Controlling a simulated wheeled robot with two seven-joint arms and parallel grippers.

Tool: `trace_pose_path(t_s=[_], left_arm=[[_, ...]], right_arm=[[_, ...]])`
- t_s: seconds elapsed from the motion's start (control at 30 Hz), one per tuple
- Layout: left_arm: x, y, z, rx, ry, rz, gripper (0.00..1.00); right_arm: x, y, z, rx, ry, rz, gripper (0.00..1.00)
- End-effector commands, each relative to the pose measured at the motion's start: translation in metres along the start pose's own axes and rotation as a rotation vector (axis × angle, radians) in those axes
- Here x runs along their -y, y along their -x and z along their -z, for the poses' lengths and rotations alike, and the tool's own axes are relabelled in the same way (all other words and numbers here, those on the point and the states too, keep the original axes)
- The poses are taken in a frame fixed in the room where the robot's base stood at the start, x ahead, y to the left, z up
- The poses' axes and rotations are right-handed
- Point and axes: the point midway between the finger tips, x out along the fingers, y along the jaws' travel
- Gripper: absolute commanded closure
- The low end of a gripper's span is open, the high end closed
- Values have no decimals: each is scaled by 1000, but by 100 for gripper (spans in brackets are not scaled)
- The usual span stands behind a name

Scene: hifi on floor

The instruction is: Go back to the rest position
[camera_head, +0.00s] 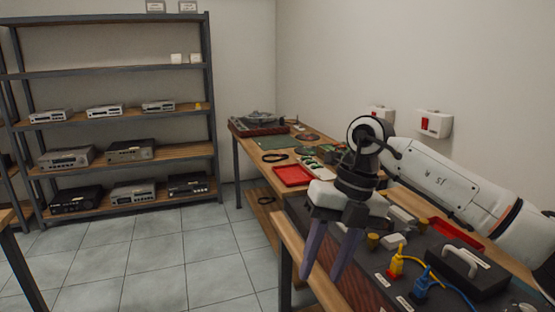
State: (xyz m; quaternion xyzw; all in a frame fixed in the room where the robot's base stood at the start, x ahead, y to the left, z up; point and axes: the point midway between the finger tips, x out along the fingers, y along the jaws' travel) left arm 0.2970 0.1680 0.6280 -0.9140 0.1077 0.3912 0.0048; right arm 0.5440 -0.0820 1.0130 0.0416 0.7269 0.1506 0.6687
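My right arm comes in from the right above the workbench. My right gripper (321,278) points down over the front edge of the bench. Its two purple-grey fingers are apart with a gap between them, and nothing shows in the gap. My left gripper and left arm are not in view. The arm and gripper hide part of the bench top.
The wooden workbench (262,142) holds a turntable (259,122), a red tray (292,176) and a dark unit (468,270) with yellow and blue plugs. A metal shelf (180,153) with several hi-fi units stands at the back left. Tiled floor (155,260) is clear between.

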Motion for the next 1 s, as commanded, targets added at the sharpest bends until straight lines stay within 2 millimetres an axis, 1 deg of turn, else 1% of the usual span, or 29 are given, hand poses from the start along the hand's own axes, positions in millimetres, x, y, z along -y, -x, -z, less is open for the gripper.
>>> trace_pose_path(t_s=[0.03,0.17,0.2,0.27,0.3,0.33,0.4,0.43,0.5,0.57,0.6,0.67,0.7,0.77,0.87,0.9,0.97,1.0], left_arm=[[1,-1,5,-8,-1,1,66],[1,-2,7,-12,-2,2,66],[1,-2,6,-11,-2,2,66],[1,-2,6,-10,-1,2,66],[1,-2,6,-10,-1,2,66],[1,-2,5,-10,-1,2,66],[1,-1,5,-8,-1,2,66],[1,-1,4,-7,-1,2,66],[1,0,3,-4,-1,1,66],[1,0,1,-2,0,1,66],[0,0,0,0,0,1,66],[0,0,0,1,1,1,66],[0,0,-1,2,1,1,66],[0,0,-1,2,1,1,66],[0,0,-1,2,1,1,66],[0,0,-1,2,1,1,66],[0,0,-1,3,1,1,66],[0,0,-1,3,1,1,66]], right_arm=[[-12,-14,4,-18,21,-54,61],[-50,-46,16,-57,69,-236,61],[-65,-56,21,-71,82,-311,61],[-91,-71,31,-93,95,-445,61],[-110,-78,39,-108,96,-548,61],[-125,-83,44,-117,92,-635,61],[-157,-87,56,-132,59,-848,61],[-168,-86,60,-136,33,-940,61],[-188,-79,63,-133,-47,-1145,61],[-195,-71,61,-122,-143,-1309,61],[-196,-66,57,-109,-219,-1411,61],[-189,-61,49,-86,-351,-1551,61],[-180,-60,42,-65,-451,-1633,61],[-161,-63,31,-31,-617,-1739,61],[-115,-82,15,35,-930,-1863,61],[-92,-95,12,64,-1066,-1892,61],[-57,-120,11,107,-1280,-1910,61],[-33,-140,14,136,-1420,-1907,61]])
